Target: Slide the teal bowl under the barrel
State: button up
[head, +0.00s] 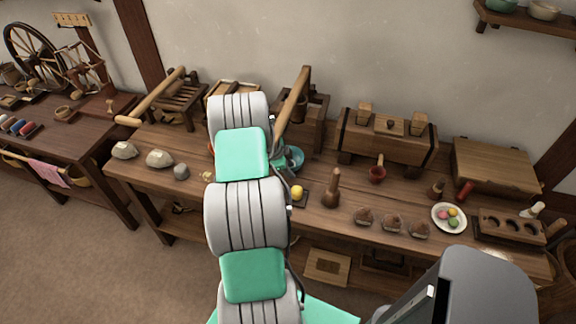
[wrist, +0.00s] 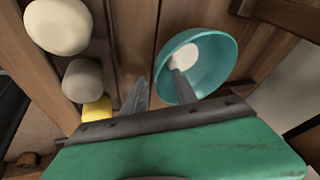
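The teal bowl (wrist: 222,70) is at the upper right of the wrist view, with something pale and round (wrist: 184,54) inside it. My gripper (wrist: 159,78) is open. One finger reaches over the bowl's inside and the other is outside its left rim, so the rim lies between them; I cannot tell whether they touch it. In the head view the bowl (head: 292,158) is partly hidden by my arm, which also hides the gripper. The banded wooden body on feet (head: 375,143), right of the bowl, appears to be the barrel.
A lever press (head: 303,112) stands behind the bowl. A yellow ball (head: 297,192) and a wooden pestle-like piece (head: 333,190) are in front. In the wrist view, a cream stone (wrist: 57,25), a grey stone (wrist: 82,78) and a yellow piece (wrist: 97,110) lie left of the fingers.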

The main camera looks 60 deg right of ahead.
jog(key=c, duration=0.7)
grip_shut()
jog(key=shift+a, duration=0.1)
dwell(0.5)
